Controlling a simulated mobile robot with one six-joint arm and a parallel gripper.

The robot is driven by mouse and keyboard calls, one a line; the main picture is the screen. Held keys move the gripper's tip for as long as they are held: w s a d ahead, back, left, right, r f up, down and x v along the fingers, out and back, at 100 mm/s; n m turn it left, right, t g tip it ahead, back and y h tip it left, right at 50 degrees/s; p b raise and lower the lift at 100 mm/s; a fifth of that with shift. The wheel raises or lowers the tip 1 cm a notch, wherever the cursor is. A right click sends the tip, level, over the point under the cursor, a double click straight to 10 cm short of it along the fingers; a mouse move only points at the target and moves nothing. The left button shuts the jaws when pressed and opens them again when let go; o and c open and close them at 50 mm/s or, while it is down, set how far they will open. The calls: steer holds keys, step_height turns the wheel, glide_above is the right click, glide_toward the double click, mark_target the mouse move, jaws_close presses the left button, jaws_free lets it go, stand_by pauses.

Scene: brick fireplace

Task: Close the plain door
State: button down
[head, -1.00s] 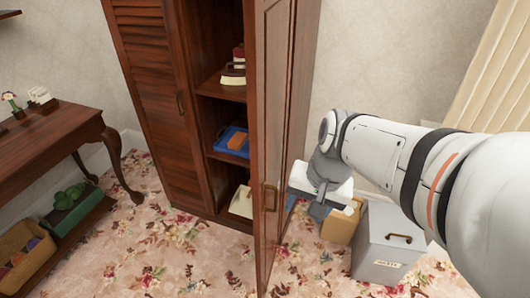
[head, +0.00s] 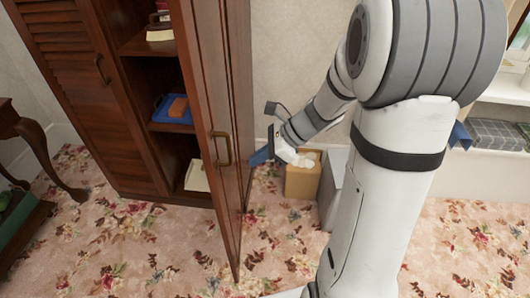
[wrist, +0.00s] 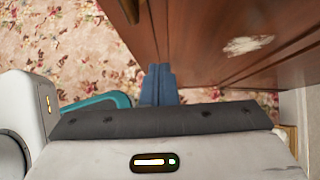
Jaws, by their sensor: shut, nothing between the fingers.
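The plain door (head: 215,85) is the smooth brown right-hand door of the wooden cabinet. It stands wide open, swung out toward me, with a metal handle (head: 220,148) on its left face. My gripper (head: 262,156) is low on the right side of this door, close to its other face. In the wrist view my blue-grey fingers (wrist: 159,85) are shut and empty. There the door (wrist: 215,45) runs just beyond and right of the fingertips. I cannot tell whether they touch it.
The louvred left door (head: 65,70) is shut. Open shelves hold a blue tray (head: 172,108) and other items. A cardboard box (head: 302,180) and a grey box (head: 333,185) stand right of my gripper. Flowered carpet (head: 150,255) in front of the cabinet is clear.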

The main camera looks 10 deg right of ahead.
mark_target(221, 174)
steer(key=a+f, duration=0.1)
steer(key=a, duration=0.1)
steer(key=w+a+f, duration=0.1)
steer(key=a, duration=0.1)
steer(key=a+f, duration=0.1)
steer(key=a, duration=0.1)
steer(key=shift+w+a+f+b, duration=0.1)
steer(key=shift+w+b, duration=0.05)
steer(key=shift+b, duration=0.25)
steer(key=shift+w+a, duration=0.15)
steer(key=shift+a, duration=0.3)
